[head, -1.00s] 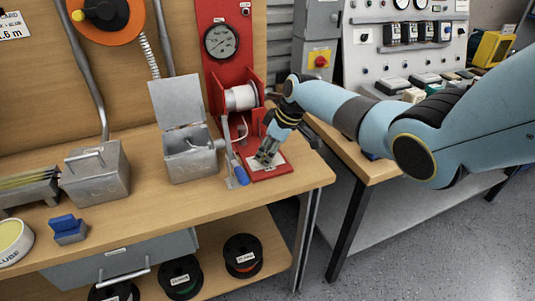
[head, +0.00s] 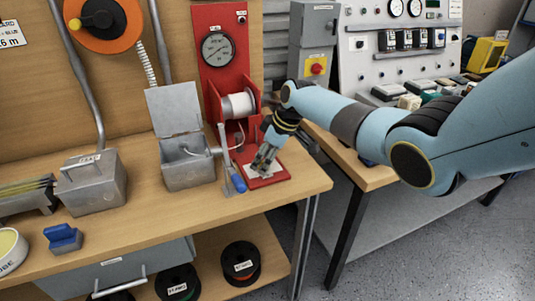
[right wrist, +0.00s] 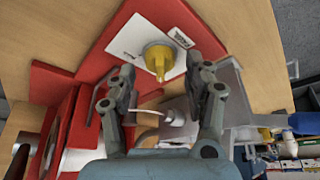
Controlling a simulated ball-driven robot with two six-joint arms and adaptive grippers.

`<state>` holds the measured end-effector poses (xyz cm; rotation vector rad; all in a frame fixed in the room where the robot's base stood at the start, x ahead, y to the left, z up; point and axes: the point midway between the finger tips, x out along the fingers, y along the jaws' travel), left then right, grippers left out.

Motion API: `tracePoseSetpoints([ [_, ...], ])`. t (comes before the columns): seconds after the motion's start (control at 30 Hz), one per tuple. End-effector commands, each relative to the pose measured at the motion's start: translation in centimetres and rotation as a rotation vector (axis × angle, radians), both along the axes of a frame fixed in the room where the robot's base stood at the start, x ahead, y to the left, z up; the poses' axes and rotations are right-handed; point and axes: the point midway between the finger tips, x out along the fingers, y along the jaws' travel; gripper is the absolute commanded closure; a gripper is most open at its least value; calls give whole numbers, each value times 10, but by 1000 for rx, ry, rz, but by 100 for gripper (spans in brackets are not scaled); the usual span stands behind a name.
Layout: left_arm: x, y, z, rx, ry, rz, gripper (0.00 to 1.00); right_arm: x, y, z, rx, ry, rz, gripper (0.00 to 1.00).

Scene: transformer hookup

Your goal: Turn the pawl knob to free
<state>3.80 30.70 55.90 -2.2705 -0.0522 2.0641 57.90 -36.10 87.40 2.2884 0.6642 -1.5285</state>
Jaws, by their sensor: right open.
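The yellow pawl knob (right wrist: 158,60) stands on a white label plate (right wrist: 150,45) on the red base, seen in the right wrist view. My right gripper (right wrist: 163,88) is open, with its fingers to either side and the knob ahead, between their lines. No contact with the knob shows. In the head view my right gripper (head: 264,162) points down over the red stand's base (head: 272,182) and hides the knob. The white plate's front edge (head: 250,173) shows there. My left gripper is not in view.
The red stand holds a gauge (head: 217,48) and a white spool (head: 238,104). A blue-handled lever (head: 237,180) stands close left of the gripper. An open grey box (head: 188,165) with a cable is further left. The bench's right edge is near.

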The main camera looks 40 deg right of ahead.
Motion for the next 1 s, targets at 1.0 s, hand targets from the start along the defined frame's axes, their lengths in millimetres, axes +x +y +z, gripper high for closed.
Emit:
tracePoseSetpoints([
  [1.0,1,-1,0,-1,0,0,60,-23,-15,65,0,2,0,48],
])
